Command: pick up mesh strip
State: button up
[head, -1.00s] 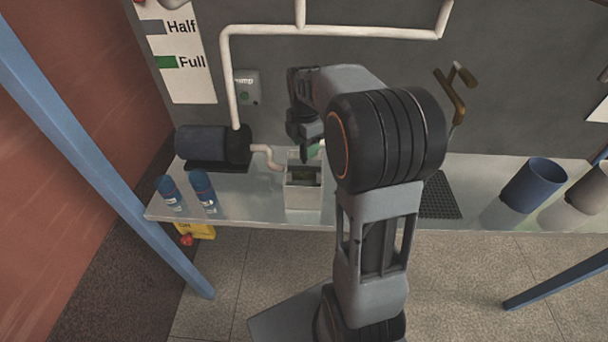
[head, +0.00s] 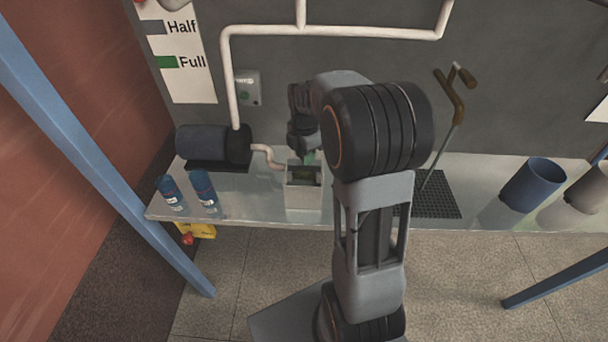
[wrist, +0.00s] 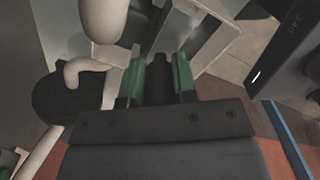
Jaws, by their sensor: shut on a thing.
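My gripper (head: 307,160) points down at the open top of a white box (head: 304,198) on the bench. In the wrist view its green fingers (wrist: 159,80) are closed around a dark narrow piece (wrist: 160,68), which I take to be the mesh strip. Its mesh pattern cannot be made out, and the fingers and box hide most of it. The box also shows in the wrist view (wrist: 208,40), just beyond the fingertips. Something dark green shows inside the box opening in the head view.
A dark pump (head: 212,145) with a white pipe (head: 232,80) stands left of the box, its spout close to it. Two blue bottles (head: 203,190) stand at left. A black perforated mat (head: 437,197), a brown-handled tool (head: 452,98) and a blue cup (head: 534,186) are at right.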

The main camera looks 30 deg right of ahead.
grip_shut()
